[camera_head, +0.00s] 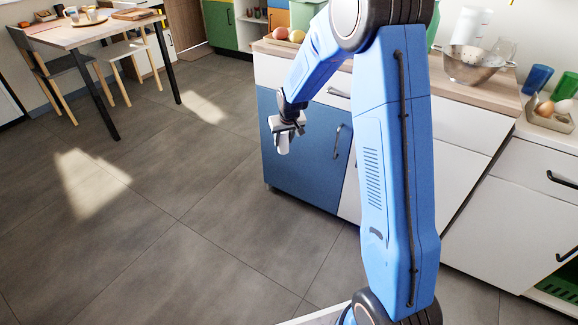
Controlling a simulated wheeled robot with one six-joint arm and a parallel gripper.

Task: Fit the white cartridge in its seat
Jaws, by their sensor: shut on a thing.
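My gripper (287,128) is at the end of my blue arm, in front of the blue cabinet door. It is shut on a small white piece, which looks like the white cartridge (283,145). The cartridge hangs below the gripper, roughly upright, in the air and apart from the floor. Its details are too small to make out. I cannot make out its seat in this view. My arm hides part of the counter and cabinets.
A blue cabinet door (312,150) with a dark handle stands behind the gripper. The counter at right holds a metal colander (470,68), blue cups and a tray of eggs. A wooden table (85,32) with chairs stands at far left. The grey floor (150,215) between is clear.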

